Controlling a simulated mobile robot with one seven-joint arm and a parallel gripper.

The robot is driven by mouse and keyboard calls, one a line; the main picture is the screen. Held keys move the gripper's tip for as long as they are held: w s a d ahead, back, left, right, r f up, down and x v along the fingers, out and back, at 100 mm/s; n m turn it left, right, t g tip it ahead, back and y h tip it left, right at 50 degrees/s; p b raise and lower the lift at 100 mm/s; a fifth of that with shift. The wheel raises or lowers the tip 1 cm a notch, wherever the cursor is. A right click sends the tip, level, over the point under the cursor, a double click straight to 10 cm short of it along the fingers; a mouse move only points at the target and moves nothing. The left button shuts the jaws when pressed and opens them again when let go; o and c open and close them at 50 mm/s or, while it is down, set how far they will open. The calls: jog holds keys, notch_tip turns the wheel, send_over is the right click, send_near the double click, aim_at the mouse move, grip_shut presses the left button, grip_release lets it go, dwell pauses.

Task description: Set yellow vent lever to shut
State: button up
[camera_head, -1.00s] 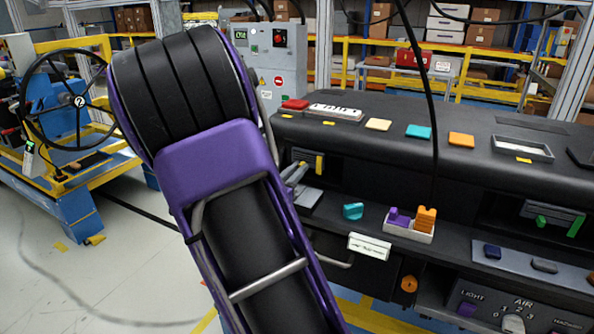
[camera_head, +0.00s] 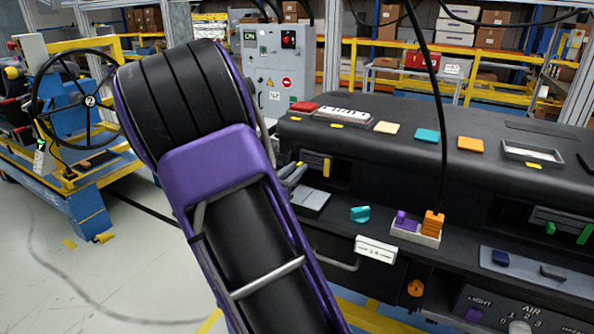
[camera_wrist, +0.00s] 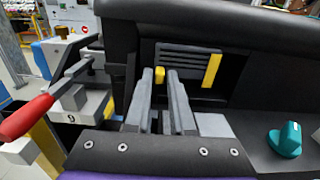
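The dark slatted vent (camera_wrist: 188,60) sits in a recess of the black dashboard, and it also shows in the head view (camera_head: 313,161). The small yellow lever (camera_wrist: 159,74) is at the vent's left side. A yellow upright strip (camera_wrist: 212,70) is at its right side. My gripper (camera_wrist: 160,76) points at the vent's left part. Its two grey fingers stand apart, with the yellow lever showing between their tips. I cannot tell whether either finger touches it. In the head view my gripper (camera_head: 295,171) is partly hidden behind my purple arm.
A teal knob (camera_wrist: 285,139) is to the right on the ledge. A red-handled lever (camera_wrist: 28,117) is at the left in the wrist view. A tray (camera_head: 418,238) with purple and orange pieces lies farther right. A black cable (camera_head: 436,100) hangs across the dashboard.

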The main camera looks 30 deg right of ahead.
jog(key=shift+o, duration=1.4)
jog(key=v, duration=1.7)
jog(key=shift+a+p, duration=0.2)
jog(key=shift+p, duration=0.15)
jog(key=shift+s, duration=0.1)
